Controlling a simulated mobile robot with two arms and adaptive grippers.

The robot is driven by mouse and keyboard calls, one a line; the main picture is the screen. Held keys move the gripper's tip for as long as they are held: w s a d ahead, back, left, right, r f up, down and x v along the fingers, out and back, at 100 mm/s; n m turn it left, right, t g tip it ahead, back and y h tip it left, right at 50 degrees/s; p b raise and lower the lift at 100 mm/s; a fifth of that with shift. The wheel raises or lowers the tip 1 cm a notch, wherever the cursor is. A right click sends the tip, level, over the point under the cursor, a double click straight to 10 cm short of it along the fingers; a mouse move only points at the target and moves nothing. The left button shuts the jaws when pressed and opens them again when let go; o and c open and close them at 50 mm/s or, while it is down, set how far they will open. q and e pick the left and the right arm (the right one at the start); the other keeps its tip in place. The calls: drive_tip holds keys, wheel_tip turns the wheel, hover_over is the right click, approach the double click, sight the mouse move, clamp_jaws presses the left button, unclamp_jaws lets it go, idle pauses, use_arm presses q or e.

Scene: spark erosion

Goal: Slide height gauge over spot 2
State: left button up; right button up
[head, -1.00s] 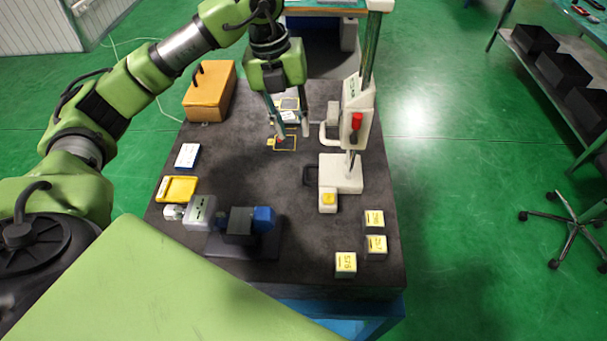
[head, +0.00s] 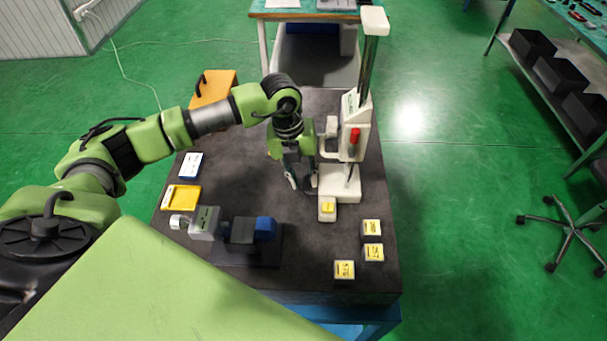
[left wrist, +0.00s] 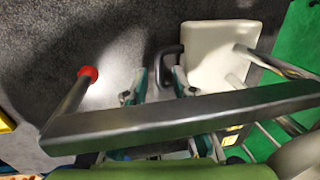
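The white height gauge (head: 355,135), with its tall column and red knob, stands upright on the right side of the dark table. Its white base (head: 340,180) also shows in the left wrist view (left wrist: 220,55), with a black handle (left wrist: 168,62) on its side. My left gripper (head: 298,185) is just left of the base. In the wrist view its fingertips (left wrist: 158,84) are apart, with the handle close between them; contact cannot be told. No marking readable as spot 2 shows; my left arm covers part of the table. My right gripper is out of view.
A white block with a yellow top (head: 327,208) sits at the base's front. Several yellow-labelled cubes (head: 372,253) stand front right. A grey and blue vise-like device (head: 240,228) and a yellow tray (head: 182,198) are on the left.

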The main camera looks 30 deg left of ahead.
use_arm(q)
drive_tip(key=shift+f, duration=0.2)
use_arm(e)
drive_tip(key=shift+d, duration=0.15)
use_arm(q)
clamp_jaws()
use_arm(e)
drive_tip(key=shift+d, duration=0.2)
use_arm(q)
drive_tip(key=shift+w+a+b, duration=0.3)
drive_tip(key=shift+w+b, duration=0.3)
drive_tip(key=w+a+b, duration=0.1)
drive_tip(key=w+b, duration=0.1)
drive_tip(key=w, duration=0.1)
drive_tip(key=w+a+b, duration=0.2)
drive_tip(key=w, duration=0.1)
drive_tip(key=w+a+b, duration=0.1)
drive_tip(key=w+b, duration=0.1)
drive_tip(key=w, duration=0.2)
drive_tip(key=shift+a, duration=0.35)
drive_tip(key=shift+c, duration=1.7)
unclamp_jaws()
drive_tip(key=shift+a+r, duration=0.1)
drive_tip(key=shift+r, duration=0.05)
drive_tip(key=o, duration=0.3)
drive_tip(key=shift+o, duration=0.2)
drive_tip(key=shift+w, duration=0.1)
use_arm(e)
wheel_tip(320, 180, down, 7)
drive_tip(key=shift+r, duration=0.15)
